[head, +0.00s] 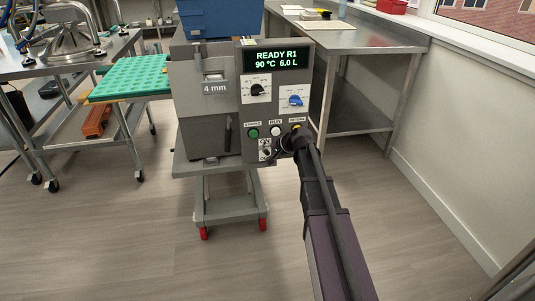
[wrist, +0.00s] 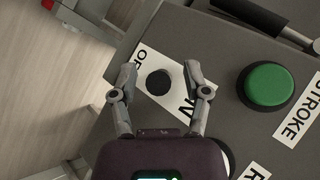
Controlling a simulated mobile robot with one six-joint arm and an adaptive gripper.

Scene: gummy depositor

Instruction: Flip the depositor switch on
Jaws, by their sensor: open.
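The depositor (head: 207,120) is a grey machine on a cart, with a control panel facing me. Its switch (head: 266,153) sits low on the panel below an ON label. In the wrist view the switch is a small black knob (wrist: 158,82) on a white label plate, with letters partly covered by my fingers. My gripper (wrist: 160,74) is open, with one finger on each side of the knob; I cannot tell whether they touch it. In the head view my gripper (head: 284,145) is at the lower right of the panel, partly hidden by my arm.
A green STROKE button (wrist: 268,86) is right of the switch in the wrist view. A white RUN button (head: 275,131), two dials and a display (head: 275,58) reading READY R1, 90 °C, 6.0 L share the panel. A steel table (head: 350,40) stands behind right.

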